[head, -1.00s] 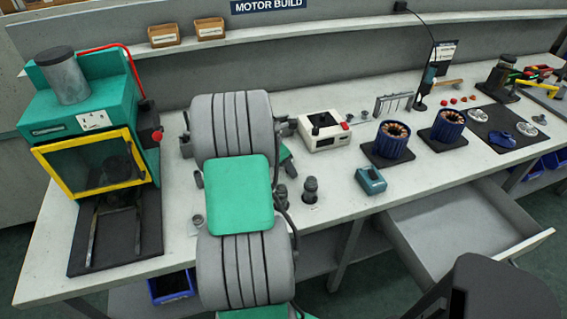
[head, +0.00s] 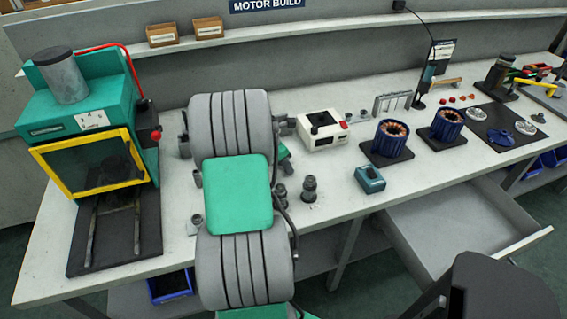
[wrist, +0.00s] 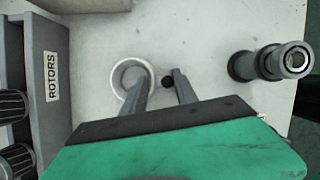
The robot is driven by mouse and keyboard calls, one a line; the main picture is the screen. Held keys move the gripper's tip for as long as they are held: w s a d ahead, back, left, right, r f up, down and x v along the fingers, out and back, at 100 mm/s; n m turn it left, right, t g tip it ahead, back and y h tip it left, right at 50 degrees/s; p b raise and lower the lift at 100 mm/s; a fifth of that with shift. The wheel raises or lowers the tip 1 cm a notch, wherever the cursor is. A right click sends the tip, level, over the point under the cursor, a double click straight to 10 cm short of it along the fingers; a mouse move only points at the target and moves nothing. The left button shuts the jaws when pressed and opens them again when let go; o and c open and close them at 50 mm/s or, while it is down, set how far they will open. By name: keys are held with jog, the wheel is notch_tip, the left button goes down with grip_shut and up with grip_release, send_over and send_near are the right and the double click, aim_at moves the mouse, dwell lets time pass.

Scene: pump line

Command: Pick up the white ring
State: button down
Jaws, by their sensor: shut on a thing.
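The white ring (wrist: 130,77) is in the wrist view, a round pale band with a grey inside. It appears to be on the light bench top. My gripper (wrist: 164,78) reaches over it, and its left finger covers the ring's right part. In the head view my own arm hides the fingertips.
A grey bin marked ROTORS (wrist: 38,85) stands at the left of the wrist view. A dark stepped post (wrist: 268,63) stands at the right. In the head view, a green press (head: 82,115) stands on the left, a white box (head: 322,132) behind, and a drawer (head: 455,225) is open at front right.

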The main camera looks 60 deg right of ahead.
notch_tip(320, 180, up, 3)
jog(key=s+a+r, duration=0.1)
jog(key=a+r, duration=0.2)
jog(key=a, duration=0.1)
jog(key=s+a+r, duration=0.1)
jog(key=a+r, duration=0.2)
jog(key=a, duration=0.2)
jog(key=s+a+r, duration=0.2)
jog(key=a+r, duration=0.2)
jog(key=shift+s+a, duration=0.1)
jog(key=shift+a, duration=0.1)
jog(key=c, duration=1.5)
grip_release()
jog(key=shift+c, duration=0.2)
grip_shut()
